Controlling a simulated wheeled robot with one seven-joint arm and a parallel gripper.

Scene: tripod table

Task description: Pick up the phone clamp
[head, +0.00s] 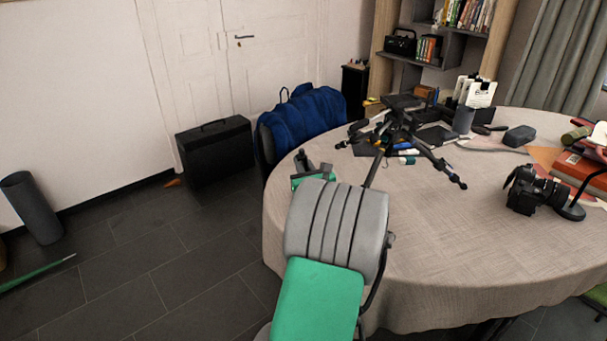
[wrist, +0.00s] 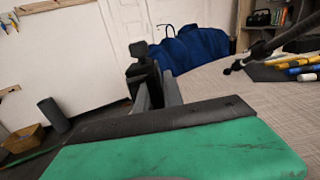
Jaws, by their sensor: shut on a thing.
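The phone clamp (wrist: 138,70) is a small black piece with a squarish upper end, upright in the wrist view. My gripper (wrist: 160,92) is shut on its lower part, which the grey fingers partly hide. In the head view the clamp (head: 301,159) shows as a small dark shape just beyond my green gripper (head: 314,172), by the left edge of the round table (head: 440,265). The clamp appears raised, but its exact height above the cloth cannot be told.
A black tripod (head: 405,130) stands on the table, its legs spread, right of my gripper. A camera (head: 533,190) and red books (head: 580,172) lie at the right. A blue bag (head: 305,118) is behind the table. The front of the tabletop is clear.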

